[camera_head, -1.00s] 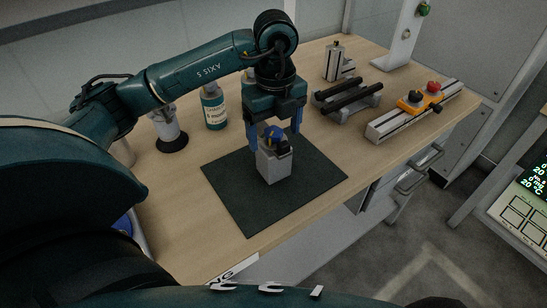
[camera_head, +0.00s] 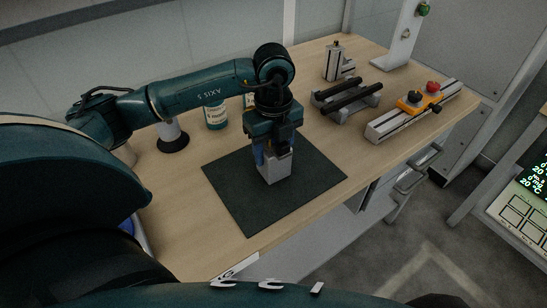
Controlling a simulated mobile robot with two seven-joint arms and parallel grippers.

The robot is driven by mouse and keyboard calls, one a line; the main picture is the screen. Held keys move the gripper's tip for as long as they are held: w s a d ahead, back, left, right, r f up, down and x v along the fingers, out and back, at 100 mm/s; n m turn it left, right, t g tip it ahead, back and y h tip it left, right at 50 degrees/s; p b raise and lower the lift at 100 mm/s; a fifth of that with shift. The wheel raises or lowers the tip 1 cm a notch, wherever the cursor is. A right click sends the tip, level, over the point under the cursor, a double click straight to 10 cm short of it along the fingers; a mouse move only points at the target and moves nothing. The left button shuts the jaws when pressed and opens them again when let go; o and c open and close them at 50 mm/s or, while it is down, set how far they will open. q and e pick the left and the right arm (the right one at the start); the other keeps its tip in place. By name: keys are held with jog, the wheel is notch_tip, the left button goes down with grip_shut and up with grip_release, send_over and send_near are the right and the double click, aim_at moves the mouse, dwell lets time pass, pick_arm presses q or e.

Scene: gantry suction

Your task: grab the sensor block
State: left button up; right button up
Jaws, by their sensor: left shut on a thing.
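The sensor block (camera_head: 276,169) is a light grey box standing upright on a dark square mat (camera_head: 232,194) on the wooden table. My left gripper (camera_head: 272,152) points down over it, with its blue fingers shut on the block's upper part. The block's top is mostly hidden by the gripper. The block appears to rest on the mat. My right gripper is not in view.
Bottles (camera_head: 215,116) stand behind my left arm. The mat around the block is clear.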

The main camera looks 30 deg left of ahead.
pick_arm(q)
jog(key=c, duration=0.9)
jog(key=shift+r, duration=0.1)
jog(key=shift+c, duration=0.2)
jog(key=shift+w, duration=0.1)
